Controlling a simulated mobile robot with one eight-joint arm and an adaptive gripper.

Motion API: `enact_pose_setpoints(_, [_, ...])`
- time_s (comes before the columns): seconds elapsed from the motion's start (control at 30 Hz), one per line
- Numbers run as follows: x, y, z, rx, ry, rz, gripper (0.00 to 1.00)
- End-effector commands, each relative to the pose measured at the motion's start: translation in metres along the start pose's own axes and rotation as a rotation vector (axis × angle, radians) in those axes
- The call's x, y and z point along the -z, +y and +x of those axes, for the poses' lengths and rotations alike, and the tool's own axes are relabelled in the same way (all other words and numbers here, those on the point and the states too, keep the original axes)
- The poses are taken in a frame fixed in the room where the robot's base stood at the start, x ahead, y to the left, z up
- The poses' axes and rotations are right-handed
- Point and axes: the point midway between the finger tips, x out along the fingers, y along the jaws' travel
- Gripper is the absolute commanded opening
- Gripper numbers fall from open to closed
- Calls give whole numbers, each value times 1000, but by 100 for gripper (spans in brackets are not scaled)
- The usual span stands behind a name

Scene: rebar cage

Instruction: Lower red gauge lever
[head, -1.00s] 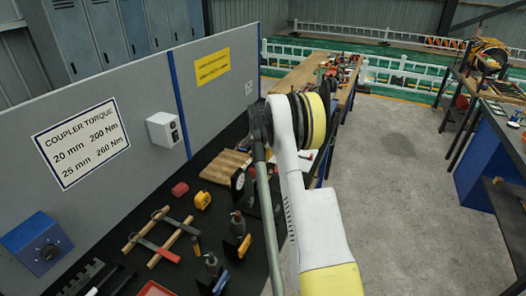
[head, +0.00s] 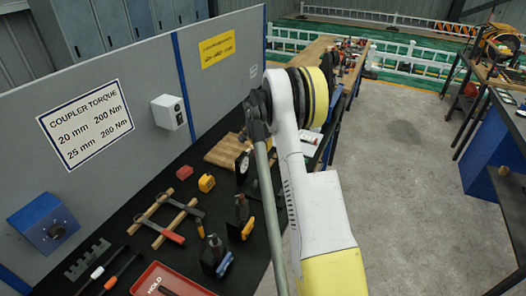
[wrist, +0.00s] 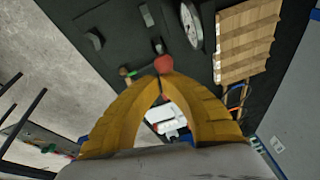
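My gripper (wrist: 160,82) shows in the wrist view as two yellow fingers whose tips meet, with an arched gap behind them. A red rounded end (wrist: 163,64), likely the red lever, is just past the fingertips. It seems very near or touching them; I cannot tell whether it is gripped. A round white-faced gauge (wrist: 191,24) stands beyond it, slightly to the right. In the head view the gauge (head: 242,166) is partly seen edge-on, left of my arm. My gripper and the red lever are hidden behind my arm there.
A wooden slatted board (wrist: 245,40) lies beside the gauge. On the black bench are toggle clamps with a yellow handle (head: 248,228) and a blue handle (head: 224,264), a wooden frame (head: 160,222) and a red tray (head: 160,284). A grey panel (head: 110,75) stands behind the bench.

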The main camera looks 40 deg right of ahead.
Motion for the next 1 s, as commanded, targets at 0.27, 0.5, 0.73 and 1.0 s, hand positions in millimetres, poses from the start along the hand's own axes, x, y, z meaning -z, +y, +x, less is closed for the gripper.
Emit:
enact_pose_setpoints(0.27, [-6,1,0,8,38,-3,0])
enact_pose_setpoints(0.5, [-16,3,1,18,95,-7,0])
enact_pose_setpoints(0.73, [-39,7,6,46,230,-15,0])
enact_pose_setpoints(1.0, [-75,15,15,89,452,-24,0])
